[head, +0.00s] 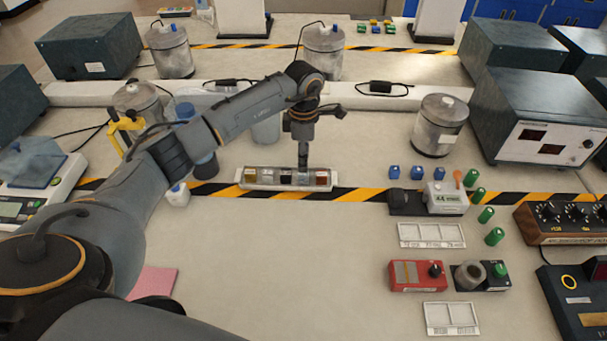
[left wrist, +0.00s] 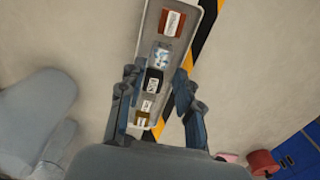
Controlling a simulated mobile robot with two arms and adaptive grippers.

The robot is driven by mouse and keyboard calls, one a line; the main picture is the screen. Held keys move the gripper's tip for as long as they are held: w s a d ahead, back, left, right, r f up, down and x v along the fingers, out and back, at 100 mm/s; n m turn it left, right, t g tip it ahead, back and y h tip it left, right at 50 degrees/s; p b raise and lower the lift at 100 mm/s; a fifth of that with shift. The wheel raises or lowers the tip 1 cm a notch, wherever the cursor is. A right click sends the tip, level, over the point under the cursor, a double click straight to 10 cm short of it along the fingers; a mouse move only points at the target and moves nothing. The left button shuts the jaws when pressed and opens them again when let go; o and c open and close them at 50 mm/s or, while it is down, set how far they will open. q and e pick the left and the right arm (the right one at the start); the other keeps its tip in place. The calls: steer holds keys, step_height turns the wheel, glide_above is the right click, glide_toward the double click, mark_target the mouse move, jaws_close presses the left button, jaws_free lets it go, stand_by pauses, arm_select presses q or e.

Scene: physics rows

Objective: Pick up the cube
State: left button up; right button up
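A pale tray (head: 285,188) holds a row of several small labelled cubes. From left to right they include a gold cube (head: 250,175), a dark cube (head: 285,178) and a reddish-brown cube (head: 321,178). My left gripper (head: 304,160) points down over the right-middle part of the row. In the left wrist view its fingers (left wrist: 155,78) are spread to either side of the tray, with the black cube (left wrist: 153,82) in line between them. The fingers look open and hold nothing. Contact with a cube cannot be told. My right gripper is out of sight.
Metal canisters (head: 438,125) and dark instrument boxes (head: 540,125) stand around the bench. Blue cubes (head: 417,173), green cylinders (head: 486,214) and a red box (head: 417,276) lie to the right. A yellow-black stripe (head: 360,194) runs by the tray.

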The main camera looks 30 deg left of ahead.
mark_target(304, 174)
arm_select(q)
steer(key=shift+f+p, duration=0.3)
steer(key=shift+f, duration=0.3)
step_height(304, 174, down, 4)
steer(key=shift+d+r+p, duration=0.1)
steer(key=shift+r+p, duration=0.1)
steer(key=shift+p, duration=0.35)
steer(key=shift+f, duration=0.4)
jaws_close()
